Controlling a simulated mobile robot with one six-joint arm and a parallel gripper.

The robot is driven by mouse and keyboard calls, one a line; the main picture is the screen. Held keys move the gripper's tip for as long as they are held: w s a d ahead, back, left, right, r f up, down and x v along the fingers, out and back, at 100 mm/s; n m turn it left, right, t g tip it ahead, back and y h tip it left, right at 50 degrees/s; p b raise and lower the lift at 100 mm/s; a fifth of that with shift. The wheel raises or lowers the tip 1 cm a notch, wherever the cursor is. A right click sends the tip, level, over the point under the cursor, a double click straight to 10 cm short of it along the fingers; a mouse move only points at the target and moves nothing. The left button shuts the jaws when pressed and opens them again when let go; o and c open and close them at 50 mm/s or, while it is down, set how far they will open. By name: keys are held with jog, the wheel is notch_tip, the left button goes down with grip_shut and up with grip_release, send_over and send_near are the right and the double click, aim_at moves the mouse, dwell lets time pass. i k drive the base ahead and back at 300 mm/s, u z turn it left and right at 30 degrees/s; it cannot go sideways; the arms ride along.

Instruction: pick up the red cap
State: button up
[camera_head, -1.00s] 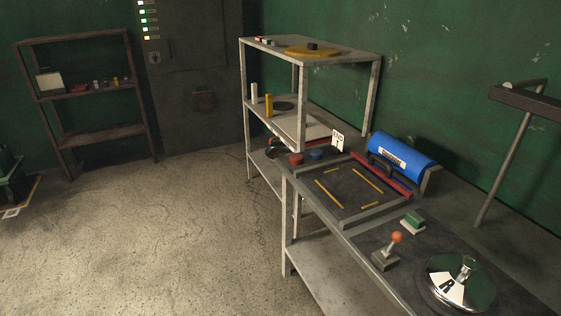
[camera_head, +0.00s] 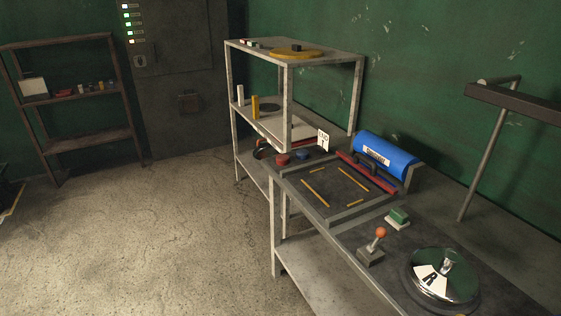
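A red cap (camera_head: 282,159), small and round, sits at the far left corner of the workbench (camera_head: 336,229). A similar blue cap (camera_head: 302,153) sits just to its right. The white sign (camera_head: 323,138) stands behind them to the right. My gripper is not in view, and nothing is seen touching the red cap.
A framed dark panel with yellow marks (camera_head: 335,187) fills the bench in front of the caps. Nearer are a joystick (camera_head: 372,247), a green button (camera_head: 398,217) and a shiny dome (camera_head: 441,281). A blue cylinder (camera_head: 387,153) lies behind. The floor (camera_head: 165,235) at left is clear.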

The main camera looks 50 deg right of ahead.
aim_at(283, 160)
jog(key=z, duration=0.05)
jog(key=i, duration=1)
jog(key=u, duration=0.05)
